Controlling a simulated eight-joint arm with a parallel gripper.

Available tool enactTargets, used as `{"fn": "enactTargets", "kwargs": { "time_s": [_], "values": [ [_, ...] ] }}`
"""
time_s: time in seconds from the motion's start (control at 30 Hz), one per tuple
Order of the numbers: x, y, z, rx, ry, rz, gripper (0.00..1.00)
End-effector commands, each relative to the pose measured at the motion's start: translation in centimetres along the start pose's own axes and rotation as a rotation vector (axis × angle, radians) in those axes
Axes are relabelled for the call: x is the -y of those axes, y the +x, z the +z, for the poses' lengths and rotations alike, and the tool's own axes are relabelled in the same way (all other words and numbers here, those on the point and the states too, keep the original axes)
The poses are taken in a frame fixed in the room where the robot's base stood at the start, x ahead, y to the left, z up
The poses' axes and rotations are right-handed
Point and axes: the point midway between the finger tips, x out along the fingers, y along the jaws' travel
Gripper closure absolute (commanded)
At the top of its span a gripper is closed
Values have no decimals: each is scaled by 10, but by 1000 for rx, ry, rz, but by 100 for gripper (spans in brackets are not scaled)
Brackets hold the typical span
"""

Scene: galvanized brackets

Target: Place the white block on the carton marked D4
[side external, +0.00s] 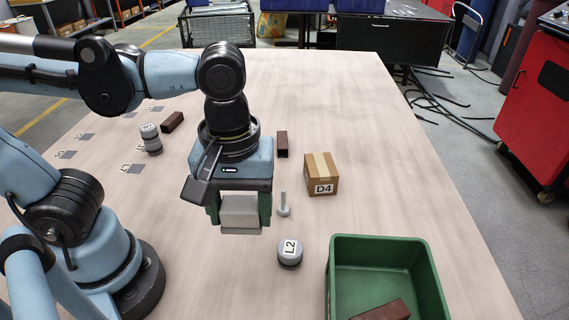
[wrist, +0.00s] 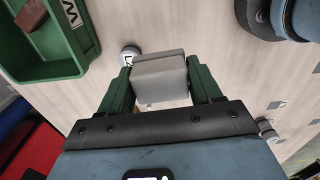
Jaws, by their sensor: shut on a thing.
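My gripper (side external: 240,208) is shut on the white block (side external: 240,214), which looks light grey. Its green fingers press the block from both sides, and it seems to hang above the table. The wrist view also shows the block (wrist: 160,82) between the fingers of my gripper (wrist: 159,72). The carton marked D4 (side external: 322,173) is a brown box with a tape strip on top. It stands on the table to the right of my gripper and a little farther back, apart from it. Its visible top is bare. I cannot make out the carton in the wrist view.
A grey bolt-like part (side external: 284,207) stands between block and carton. A round grey L2 piece (side external: 290,254) stands in front. A green bin (side external: 337,270) with a dark brown block is at front right. Another brown block (side external: 282,142) lies behind. The far right table is clear.

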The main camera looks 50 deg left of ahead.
Motion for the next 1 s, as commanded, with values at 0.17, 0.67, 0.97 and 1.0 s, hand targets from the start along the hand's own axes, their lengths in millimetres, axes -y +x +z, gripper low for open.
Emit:
{"fn": "enactTargets", "kwargs": {
  "time_s": [0.17, 0.67, 0.97, 1.0],
  "values": [
    [-41, -21, -24, 0, 7, 0, 67],
    [-136, -36, -108, 0, 37, -1, 67],
    [-154, -30, -135, 0, 44, -1, 67],
    [-154, -28, -139, 0, 44, -1, 67]
  ]
}}
